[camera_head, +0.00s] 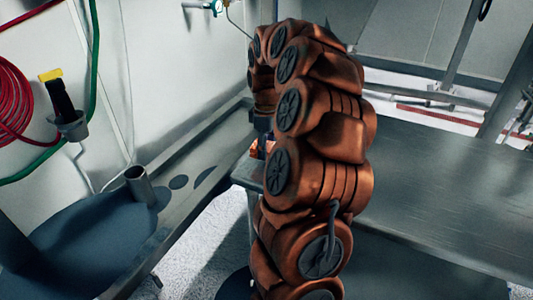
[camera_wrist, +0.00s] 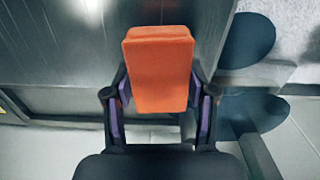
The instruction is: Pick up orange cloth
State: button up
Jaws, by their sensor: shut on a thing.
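The orange cloth (camera_wrist: 160,65) is a folded block in the upper middle of the wrist view. My gripper (camera_wrist: 160,90) is shut on it, with one dark, purple-padded finger at each side. In the head view my arm hides most of the gripper (camera_head: 264,135), and only a small orange piece of the cloth (camera_head: 254,149) shows at the left corner of the metal table (camera_head: 450,185). I cannot tell whether the cloth touches the table.
A metal ledge (camera_head: 185,200) runs along the wall at left, with a short metal pipe (camera_head: 139,184) near it. A red hose (camera_head: 12,100) and a black-and-yellow tool (camera_head: 60,98) hang on the wall. The table's right side is clear.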

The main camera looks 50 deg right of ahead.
jog(key=s+a+r+b, duration=0.1)
jog(key=s+a, duration=0.3)
jog(key=a, duration=1.1)
jog(key=shift+a+r+b, duration=0.15)
jog(key=shift+r+b, duration=0.05)
jog(key=shift+b, duration=0.65)
jog(key=shift+s, duration=0.1)
jog(key=o, duration=0.6)
jog(key=shift+c, duration=0.2)
jog(key=c, duration=0.4)
